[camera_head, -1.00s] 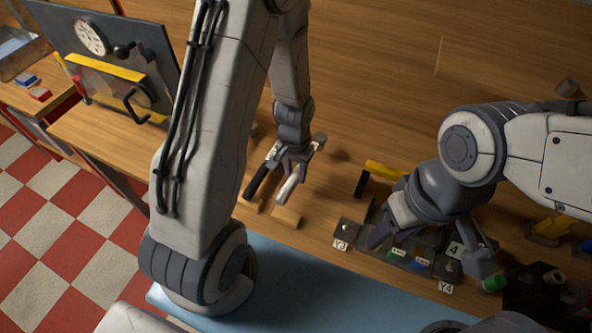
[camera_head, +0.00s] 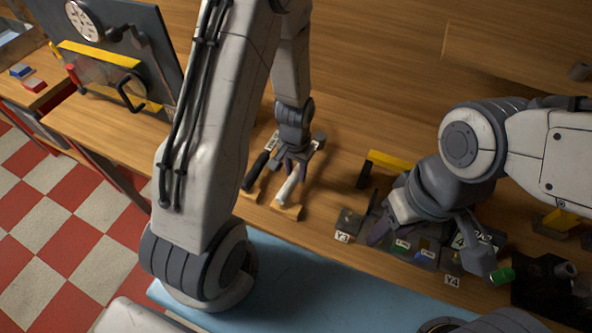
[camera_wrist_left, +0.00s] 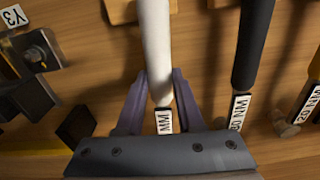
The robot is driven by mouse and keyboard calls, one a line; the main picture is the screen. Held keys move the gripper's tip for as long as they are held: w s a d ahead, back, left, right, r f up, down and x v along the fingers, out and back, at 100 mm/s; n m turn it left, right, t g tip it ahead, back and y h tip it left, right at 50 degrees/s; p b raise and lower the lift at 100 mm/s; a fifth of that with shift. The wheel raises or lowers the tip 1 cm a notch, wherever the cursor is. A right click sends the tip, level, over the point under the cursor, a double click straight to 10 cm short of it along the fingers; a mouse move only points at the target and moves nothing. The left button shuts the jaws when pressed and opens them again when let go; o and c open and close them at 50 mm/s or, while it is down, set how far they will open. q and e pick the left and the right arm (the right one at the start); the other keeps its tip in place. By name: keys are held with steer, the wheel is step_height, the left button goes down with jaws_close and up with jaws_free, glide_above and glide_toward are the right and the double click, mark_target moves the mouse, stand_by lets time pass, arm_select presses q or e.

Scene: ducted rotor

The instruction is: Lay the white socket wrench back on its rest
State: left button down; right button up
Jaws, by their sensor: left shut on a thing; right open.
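The white socket wrench (camera_head: 290,186) is in my left gripper (camera_head: 293,168). In the left wrist view its white handle (camera_wrist_left: 157,45) runs away from my left gripper (camera_wrist_left: 160,98), whose fingers are on both sides near the labelled end. In the head view its far end is at the wooden rest block (camera_head: 287,211); I cannot tell whether it touches. The rest block also shows in the left wrist view (camera_wrist_left: 122,11), partly behind the handle. My right gripper (camera_head: 430,243) is open over a dark fixture with small labelled parts.
A black-handled tool (camera_head: 256,171) lies parallel, just left of the white one; it also shows in the left wrist view (camera_wrist_left: 253,45). The Y3 block (camera_head: 347,222) is to the right. A yellow-topped stand (camera_head: 388,160) is behind the fixture. Bare wood lies behind the tools.

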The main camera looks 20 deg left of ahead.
arm_select(q)
steer(key=shift+f, duration=0.35)
steer(key=shift+c, duration=2.3)
jaws_free()
step_height(320, 180, up, 11)
steer(key=s+d+r+m, duration=0.3)
steer(key=s+d+r, duration=0.2)
steer(key=s, duration=0.4)
steer(key=s+d+r+m+h, duration=0.1)
steer(key=s+d+r+m, duration=0.2)
steer(key=s+d+r, duration=0.2)
steer(key=s+d, duration=0.3)
steer(key=s, duration=0.1)
steer(key=shift+d, duration=0.2)
